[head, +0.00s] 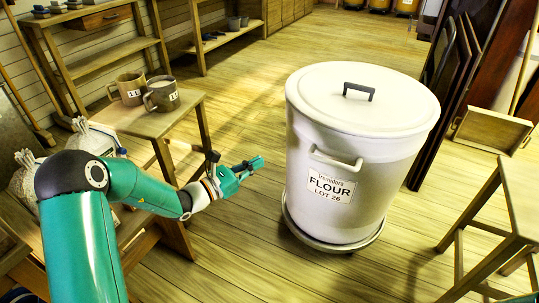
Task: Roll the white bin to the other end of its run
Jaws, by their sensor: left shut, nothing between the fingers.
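The white bin (366,194) is a large round tub with a flat lid, a dark lid handle (358,91) and a label reading "FLOUR LOT 26". It stands upright on a low round base (333,245) on the floor, right of the picture's middle. A white side handle (335,159) sticks out above the label. My left gripper (258,163) is shut and empty, left of the bin and apart from it, at about the height of the side handle. My right gripper is not in view.
A wooden table (139,120) with two mugs (146,91) stands at the left. Cloth sacks (92,139) sit below it. A wooden stool (511,215) stands close at the right. Dark panels (447,105) lean behind the bin. Plank floor is open behind and in front.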

